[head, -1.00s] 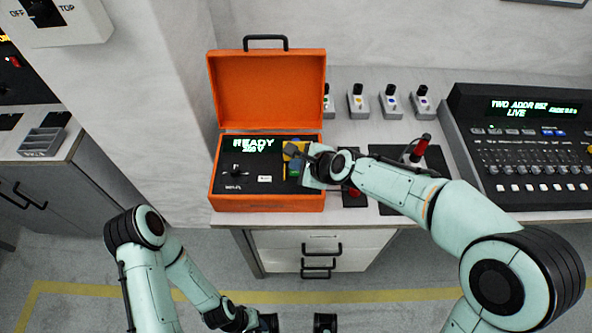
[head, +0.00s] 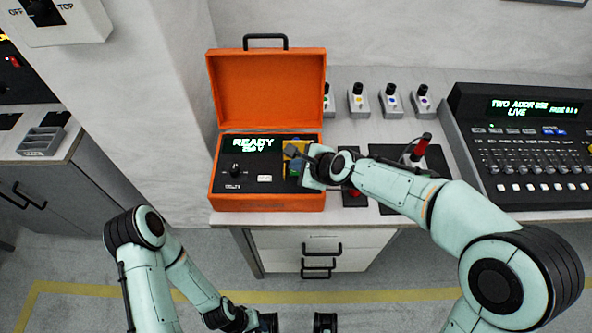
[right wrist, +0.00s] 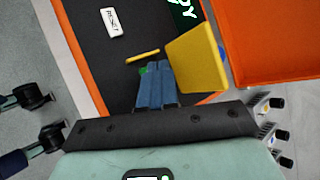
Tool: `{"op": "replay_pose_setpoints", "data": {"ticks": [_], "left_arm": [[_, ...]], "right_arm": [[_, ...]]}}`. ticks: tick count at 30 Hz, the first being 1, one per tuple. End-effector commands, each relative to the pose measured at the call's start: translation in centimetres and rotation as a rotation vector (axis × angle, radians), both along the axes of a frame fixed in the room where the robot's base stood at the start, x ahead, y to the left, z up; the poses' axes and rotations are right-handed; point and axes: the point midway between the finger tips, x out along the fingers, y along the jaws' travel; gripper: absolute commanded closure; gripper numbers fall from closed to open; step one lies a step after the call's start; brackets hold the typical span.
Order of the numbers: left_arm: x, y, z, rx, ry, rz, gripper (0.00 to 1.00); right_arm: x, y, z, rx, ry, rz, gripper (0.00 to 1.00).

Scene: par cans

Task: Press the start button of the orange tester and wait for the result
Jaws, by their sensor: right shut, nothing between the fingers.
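The orange tester (head: 267,202) stands on the bench with its lid raised. Its black panel has a display (head: 258,143) reading READY with a voltage line below, and a knob (head: 236,171). A yellow flap (right wrist: 195,60) stands up on the panel, also visible in the head view (head: 297,148). My right gripper (right wrist: 150,72) is shut and empty, its blue fingers pointing at the panel beside the flap. A green button (right wrist: 147,68) shows at the fingertips, mostly hidden by them; whether they touch it is unclear. My left gripper (head: 240,321) is low at the bottom edge, partly cut off.
A white button (head: 264,178) sits beside the knob. Right of the tester are dark plates with red controls (head: 421,147). Several small switch boxes (head: 390,102) line the back. A lighting console (head: 530,150) fills the right. A wall corner (head: 165,110) stands to the left.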

Motion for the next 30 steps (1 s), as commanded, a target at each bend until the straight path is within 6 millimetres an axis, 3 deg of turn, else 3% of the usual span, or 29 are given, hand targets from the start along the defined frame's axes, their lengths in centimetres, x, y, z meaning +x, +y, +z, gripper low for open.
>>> {"op": "replay_pose_setpoints", "data": {"ticks": [30], "left_arm": [[-0.15, 0.00, -0.63, 0.000, 0.002, 0.000, 0.57]], "right_arm": [[-0.03, 0.05, -0.97, 0.001, 0.001, 0.001, 1.00]]}}
